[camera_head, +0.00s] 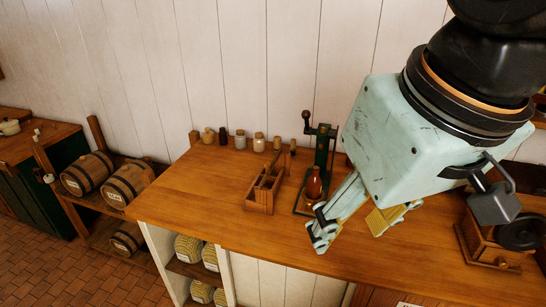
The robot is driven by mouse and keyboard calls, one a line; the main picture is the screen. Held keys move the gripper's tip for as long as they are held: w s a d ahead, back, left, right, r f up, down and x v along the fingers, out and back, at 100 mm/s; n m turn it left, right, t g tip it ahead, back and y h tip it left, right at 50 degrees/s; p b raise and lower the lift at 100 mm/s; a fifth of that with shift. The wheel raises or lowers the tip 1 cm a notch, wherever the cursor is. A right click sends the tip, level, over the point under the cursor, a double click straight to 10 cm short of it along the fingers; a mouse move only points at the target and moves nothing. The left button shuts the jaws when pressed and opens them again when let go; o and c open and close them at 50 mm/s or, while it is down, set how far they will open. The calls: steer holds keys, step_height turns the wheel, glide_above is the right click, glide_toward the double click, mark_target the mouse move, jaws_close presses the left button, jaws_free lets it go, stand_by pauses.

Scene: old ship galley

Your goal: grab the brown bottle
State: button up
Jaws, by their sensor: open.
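A brown bottle (314,184) stands upright on the base of a dark green stand (323,150) on the wooden counter. My gripper (350,235) comes in from the upper right, its pale green body large in view. Its fingers are spread apart and empty. The left finger is just right of the bottle and in front of it in the picture; I cannot tell whether it touches. The right finger, with a yellowish pad, is farther right over the counter.
A wooden carrier (260,198) stands left of the bottle. Several small jars (240,140) line the counter's back edge by the wall. A wooden grinder-like box (487,243) stands at the right. Barrels (88,173) sit on a low rack at left. The counter's left part (185,195) is clear.

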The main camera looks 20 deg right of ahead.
stand_by(0.3)
steer(key=m+g+p, duration=0.4)
steer(key=m+p, duration=0.5)
steer(key=m, duration=1.2)
glide_above(317, 167)
steer(key=f, duration=1.1)
steer(key=a+f, duration=0.1)
steer(key=f, duration=0.5)
steer(key=shift+s, duration=0.35)
steer(key=shift+w+d+f+m, duration=0.4)
steer(key=shift+f+m, duration=0.1)
steer(key=shift+f, duration=0.15)
